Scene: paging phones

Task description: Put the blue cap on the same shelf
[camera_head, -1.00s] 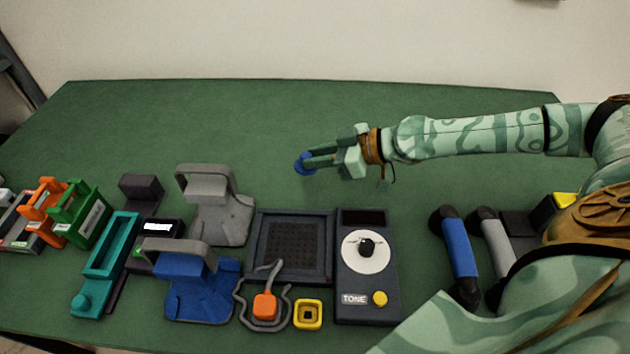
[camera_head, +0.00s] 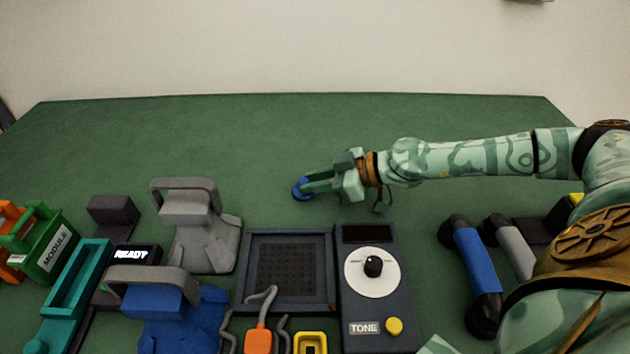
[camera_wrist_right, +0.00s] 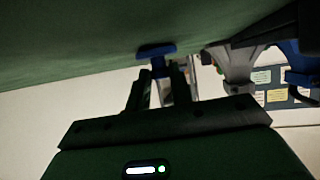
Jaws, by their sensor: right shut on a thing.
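The blue cap (camera_head: 300,188) is in my right gripper (camera_head: 318,184), over the green table behind the grey cradle and the dark square tray. In the right wrist view the blue cap (camera_wrist_right: 157,52) sits between the two fingertips (camera_wrist_right: 158,75), close to the green table surface; I cannot tell whether it touches. The right gripper is shut on the cap. My left gripper is not in view. No shelf can be made out clearly in the head view; small labelled panels (camera_wrist_right: 285,97) show at the right of the right wrist view.
The table (camera_head: 200,130) is clear at the back. In front stand a grey cradle (camera_head: 205,245), a blue cradle (camera_head: 175,318), a dark square tray (camera_head: 325,290), a TONE box (camera_head: 365,300), a green MODULE carrier (camera_head: 50,245) and a teal tray (camera_head: 75,280). Blue and grey handsets (camera_head: 478,262) lie at right.

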